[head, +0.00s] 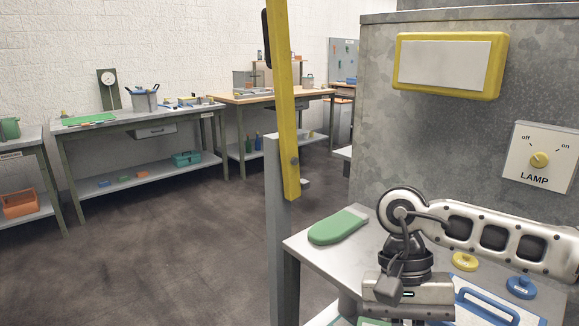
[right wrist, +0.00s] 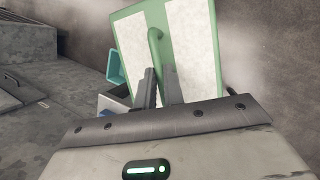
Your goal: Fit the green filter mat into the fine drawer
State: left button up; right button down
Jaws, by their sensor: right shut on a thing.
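The green filter mat (right wrist: 207,50) fills the upper middle of the right wrist view. It has a green frame, pale panels and a green bar handle. My right gripper (right wrist: 160,88) is shut on that handle, with its dark fingers close together. In the head view my right gripper (head: 408,292) is at the lower right, pointing down beside the bench top; its fingers are hidden there. A sliver of green shows under it at the bottom edge. I cannot make out the fine drawer for certain in either view. My left gripper is not in view.
The metal bench (head: 312,247) carries a green flat-bladed tool (head: 338,227), a yellow knob (head: 465,261), a blue knob (head: 521,287) and a blue handle (head: 489,303). A yellow bar (head: 290,150) on a post stands to the left. Teal and white boxes (right wrist: 116,68) lie beyond the mat.

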jog(key=w+d+n, duration=0.1)
jog(key=n, duration=0.1)
jog(key=w+d+f+n+h, duration=0.1)
jog(key=n, duration=0.1)
jog(key=shift+f+t+h+p, duration=0.2)
jog(key=shift+t+h+p, duration=0.1)
jog(key=shift+p, duration=0.05)
jog(key=shift+w+d+f+n, duration=0.15)
jog(key=shift+w+d+n, duration=0.15)
jog(key=shift+d+n, duration=0.1)
jog(key=shift+s+a+f, duration=0.1)
jog(key=shift+s, duration=0.05)
